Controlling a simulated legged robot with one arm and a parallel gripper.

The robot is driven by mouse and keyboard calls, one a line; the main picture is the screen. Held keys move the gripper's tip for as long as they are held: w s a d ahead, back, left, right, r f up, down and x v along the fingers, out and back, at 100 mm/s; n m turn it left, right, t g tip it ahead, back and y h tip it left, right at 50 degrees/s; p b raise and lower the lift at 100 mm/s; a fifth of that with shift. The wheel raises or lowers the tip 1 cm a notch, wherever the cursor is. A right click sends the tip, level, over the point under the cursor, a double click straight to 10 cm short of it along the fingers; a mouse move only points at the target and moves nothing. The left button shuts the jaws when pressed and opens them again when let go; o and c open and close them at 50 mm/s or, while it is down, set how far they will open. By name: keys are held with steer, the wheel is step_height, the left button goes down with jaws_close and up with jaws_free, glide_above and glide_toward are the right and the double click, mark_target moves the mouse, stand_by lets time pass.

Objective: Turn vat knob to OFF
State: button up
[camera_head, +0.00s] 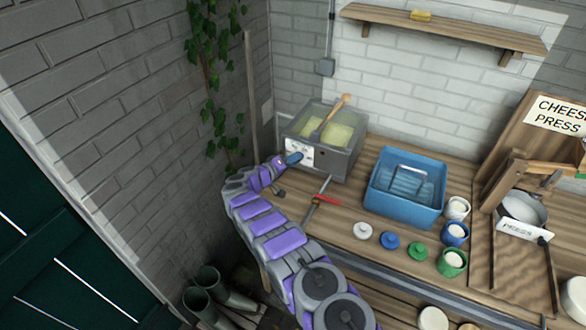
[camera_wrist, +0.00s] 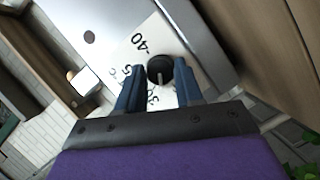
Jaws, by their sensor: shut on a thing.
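The vat (camera_head: 338,166) is a grey metal box with yellowish contents and a wooden-handled paddle (camera_head: 337,110) leaning in it. It stands at the back left of the wooden counter. Its front has a white dial plate (camera_head: 301,155). In the wrist view the black round knob (camera_wrist: 160,69) sits on this plate, with a pale pointer line and printed numbers, including 40, around it. No OFF mark is readable. My gripper (camera_head: 294,158) is at the vat's front, its blue fingers (camera_wrist: 159,76) shut on the knob from both sides. In the head view the knob is hidden.
A blue tub (camera_head: 406,187) stands right of the vat, with several small pots and lids in front. A red-handled tool (camera_head: 325,200) lies near my arm. The cheese press (camera_head: 527,160) is at the right. A brick wall closes the left side.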

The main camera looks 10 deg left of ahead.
steer(key=n+b, duration=0.1)
steer(key=b, duration=0.1)
steer(key=n+h+b, duration=0.1)
steer(key=n+b, duration=0.1)
steer(key=n+t+b, duration=0.1)
steer(key=b, duration=0.1)
steer(key=shift+a+f+n+h, duration=0.25)
steer(key=shift+f+n+h, duration=0.05)
steer(key=shift+n+h, duration=0.1)
stand_by(0.3)
steer(key=o, duration=0.9)
steer(key=shift+w+a+f, duration=0.1)
steer(key=shift+w, duration=0.05)
steer(key=shift+c, duration=0.2)
steer(key=shift+o, duration=0.8)
steer(key=p+v, duration=0.1)
steer(key=v, duration=0.7)
steer(key=p+v, duration=0.2)
steer(key=v, duration=0.7)
steer(key=shift+a+f+p, duration=0.15)
steer(key=shift+f+p, duration=0.05)
steer(key=shift+p, duration=0.1)
